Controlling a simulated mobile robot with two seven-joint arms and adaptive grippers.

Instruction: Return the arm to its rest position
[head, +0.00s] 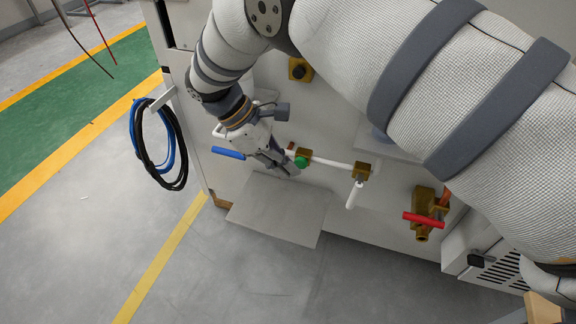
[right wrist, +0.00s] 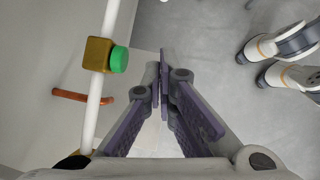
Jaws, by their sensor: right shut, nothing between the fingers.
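My right arm reaches in from the upper right of the head view, and its gripper (head: 283,165) points down beside a white pipe (head: 330,162) on the pale panel. The gripper is shut and empty. In the right wrist view the two dark fingers (right wrist: 163,75) come together at their tips, with nothing between them. The pipe (right wrist: 105,65) runs past on the left there, with a brass fitting and green knob (right wrist: 119,59). The fingers look apart from the knob in that view. My left gripper is not in view.
A blue handle (head: 228,153), a white handle (head: 355,194) and a red handle (head: 424,220) stick out near the arm. Black and blue cables (head: 160,150) hang at the panel's left edge. A grey plate (head: 280,210) lies below the gripper. The floor in front is clear.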

